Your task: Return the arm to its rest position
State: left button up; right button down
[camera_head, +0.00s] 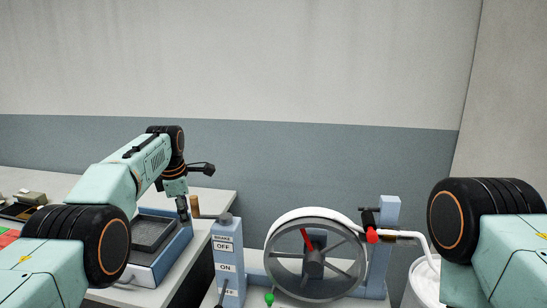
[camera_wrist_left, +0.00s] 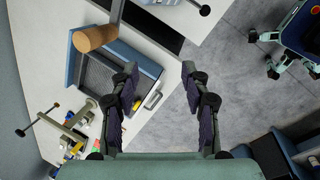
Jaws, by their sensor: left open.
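My left arm reaches in from the left in the head view, bent up and over the white bench (camera_head: 213,202). My left gripper (camera_head: 183,208) points down beside the right edge of a blue tray-like box (camera_head: 172,250) with a dark panel. In the left wrist view the gripper's two fingers (camera_wrist_left: 159,70) stand well apart with nothing between them. The box (camera_wrist_left: 152,66) lies behind the left finger there. Only a thick link of my right arm shows at the right edge of the head view; its gripper is out of the picture.
A blue post (camera_head: 226,275) with ON and OFF labels, a large spoked wheel (camera_head: 272,262) and a white bin (camera_head: 421,287) stand to the right. Grey floor (camera_wrist_left: 215,100) is open beside the bench.

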pick_arm(q)
notch_tip(320, 180, down, 15)
jog(key=m+t+b, duration=0.1)
jog(key=m+b, duration=0.1)
jog(key=m, duration=0.6)
jog(key=s+f+m+b, duration=0.6)
jog(key=s+f+m, duration=0.3)
jog(key=s+f, duration=1.3)
jog(key=s+f+m+g+b, duration=0.1)
jog(key=s+f+b, duration=0.2)
jog(key=s, duration=0.8)
jog(key=s+f+m+g+b, duration=0.1)
jog(key=s+f+b, duration=0.3)
jog(key=s, duration=0.6)
jog(key=s+d+f+m+g+b, duration=0.1)
jog(key=s+f+m+g+b, duration=0.1)
jog(key=s+b, duration=0.4)
jog(key=s+f, duration=0.1)
jog(key=s, duration=0.4)
jog(key=shift+s+f+m, duration=0.3)
jog(key=shift+s+f, duration=0.05)
jog(key=shift+s, duration=0.15)
jog(key=shift+d, duration=0.1)
